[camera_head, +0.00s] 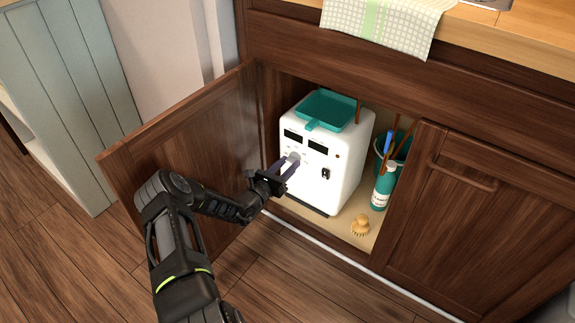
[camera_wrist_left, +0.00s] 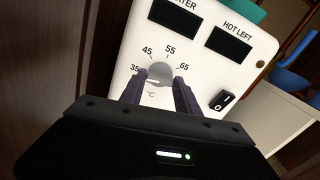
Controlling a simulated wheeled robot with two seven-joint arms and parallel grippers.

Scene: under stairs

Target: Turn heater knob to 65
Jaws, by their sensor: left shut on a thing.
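The heater (camera_head: 333,185) is a white box inside the open cabinet, with two dark displays and a black rocker switch (camera_head: 326,174) on its front. Its grey round knob (camera_wrist_left: 161,74) sits in a scale marked 35, 45, 55 and 65 in the left wrist view. My left gripper (camera_head: 291,165) reaches in from the left, and its two fingers (camera_wrist_left: 160,85) are shut on the knob, one on each side. The knob's pointer is hard to make out, so its setting is unclear. My right gripper is not in view.
The left cabinet door (camera_head: 190,140) stands open beside my left arm; the right door (camera_head: 485,215) is closed. A teal dustpan (camera_head: 326,108) lies on the heater.

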